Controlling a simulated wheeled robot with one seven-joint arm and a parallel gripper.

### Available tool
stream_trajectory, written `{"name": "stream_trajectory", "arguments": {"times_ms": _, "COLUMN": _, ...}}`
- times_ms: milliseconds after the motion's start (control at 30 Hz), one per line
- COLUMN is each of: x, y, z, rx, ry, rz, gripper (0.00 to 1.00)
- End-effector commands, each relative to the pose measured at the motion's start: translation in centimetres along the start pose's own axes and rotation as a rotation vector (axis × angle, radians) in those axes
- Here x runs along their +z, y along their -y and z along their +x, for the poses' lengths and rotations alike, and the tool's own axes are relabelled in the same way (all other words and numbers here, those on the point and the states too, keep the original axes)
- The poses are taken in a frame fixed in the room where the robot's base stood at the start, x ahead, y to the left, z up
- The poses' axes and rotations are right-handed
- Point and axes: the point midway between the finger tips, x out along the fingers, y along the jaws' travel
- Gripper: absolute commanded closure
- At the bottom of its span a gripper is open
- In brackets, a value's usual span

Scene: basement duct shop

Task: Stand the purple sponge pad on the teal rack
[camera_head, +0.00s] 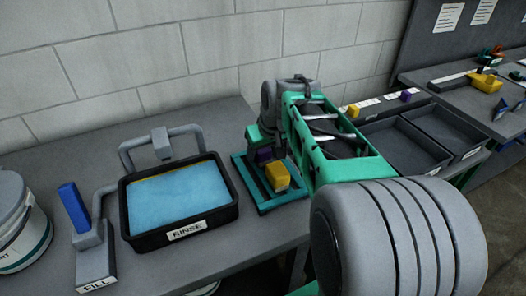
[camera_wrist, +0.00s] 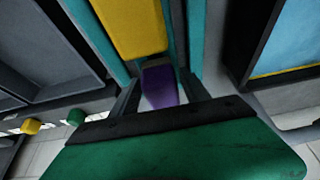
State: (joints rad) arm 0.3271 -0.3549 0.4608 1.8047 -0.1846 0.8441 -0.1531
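The teal rack (camera_head: 289,200) stands on the bench, right of the rinse basin, with a yellow sponge pad (camera_head: 278,177) on it. The yellow pad also shows large in the wrist view (camera_wrist: 130,25) between teal bars (camera_wrist: 179,30). The purple sponge pad (camera_head: 264,156) is at the rack's far end, beside the yellow one. In the wrist view the purple pad (camera_wrist: 160,85) sits between the dark fingertips of my gripper (camera_wrist: 160,84), which appear shut on it. My green arm partly hides the gripper in the head view. I cannot tell whether the purple pad's lower edge touches the rack.
The black rinse basin (camera_head: 186,236) with blue water stands left of the rack. A fill stand (camera_head: 95,262) with a blue handle and a bucket (camera_head: 22,225) are farther left. Grey trays (camera_head: 402,146) lie at right. A wall closes off the back.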

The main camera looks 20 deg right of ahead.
Motion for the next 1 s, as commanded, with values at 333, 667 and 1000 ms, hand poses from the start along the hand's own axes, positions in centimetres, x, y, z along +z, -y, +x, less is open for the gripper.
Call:
{"name": "stream_trajectory", "arguments": {"times_ms": 333, "x": -0.1, "y": 0.0, "z": -0.2, "rx": 0.0, "ry": 0.0, "rz": 0.0, "gripper": 0.37}}
{"name": "stream_trajectory", "arguments": {"times_ms": 667, "x": -0.3, "y": -0.1, "z": -6.5, "rx": 0.003, "ry": -0.006, "rz": 0.001, "gripper": 0.37}}
{"name": "stream_trajectory", "arguments": {"times_ms": 1000, "x": -0.1, "y": 0.0, "z": -12.3, "rx": 0.001, "ry": -0.001, "rz": 0.001, "gripper": 0.37}}
